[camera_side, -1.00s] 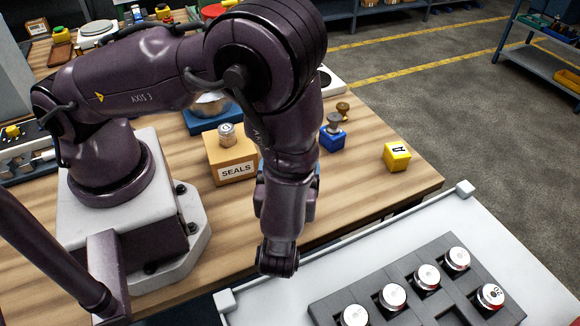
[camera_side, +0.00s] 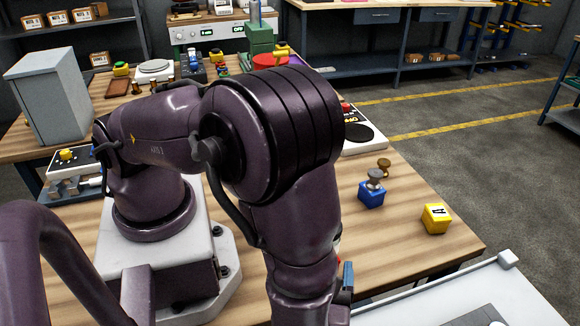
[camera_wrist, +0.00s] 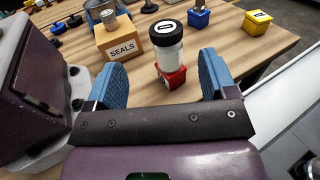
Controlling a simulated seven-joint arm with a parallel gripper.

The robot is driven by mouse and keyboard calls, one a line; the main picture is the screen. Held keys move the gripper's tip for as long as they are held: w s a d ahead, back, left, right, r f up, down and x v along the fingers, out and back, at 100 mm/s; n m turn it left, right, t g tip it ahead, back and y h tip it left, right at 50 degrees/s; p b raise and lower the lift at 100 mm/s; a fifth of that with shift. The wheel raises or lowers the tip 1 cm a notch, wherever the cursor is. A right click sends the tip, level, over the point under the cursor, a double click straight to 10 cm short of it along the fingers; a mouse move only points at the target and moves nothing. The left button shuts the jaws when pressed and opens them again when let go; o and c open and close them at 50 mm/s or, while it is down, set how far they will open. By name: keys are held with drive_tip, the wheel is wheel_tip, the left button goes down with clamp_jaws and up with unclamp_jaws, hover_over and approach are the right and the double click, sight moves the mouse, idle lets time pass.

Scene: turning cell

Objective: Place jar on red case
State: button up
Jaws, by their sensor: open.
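In the wrist view, a jar (camera_wrist: 167,45) with a pale body and a black lid with a white label stands upright. The red case (camera_wrist: 174,79) is directly below it in the picture, and the jar's bottom appears to rest on it. My gripper (camera_wrist: 160,62) is open, with one blue finger on either side of the jar and case in the picture. Neither finger visibly touches them. In the side view, my arm hides the jar and most of the gripper; only a blue finger edge shows low at its right.
A SEALS box (camera_wrist: 122,42) with a silver-topped item on it stands left of the jar. A blue block (camera_side: 371,194) with a stamp-like knob and a yellow block (camera_side: 436,218) stand to the right. The wood between them is clear. A white surface borders the table's right edge.

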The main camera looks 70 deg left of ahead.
drive_tip(key=s+a+r+n+g+h, duration=0.1)
drive_tip(key=a+r+n+h, duration=0.6)
drive_tip(key=r+n, duration=0.4)
drive_tip(key=a+r+n+g+h, duration=0.1)
drive_tip(key=a+r+n+h, duration=0.7)
drive_tip(key=r+n, duration=0.4)
drive_tip(key=shift+s+a+r+g, duration=0.3)
drive_tip(key=shift+s+a+r, duration=0.05)
drive_tip(key=shift+a, duration=0.1)
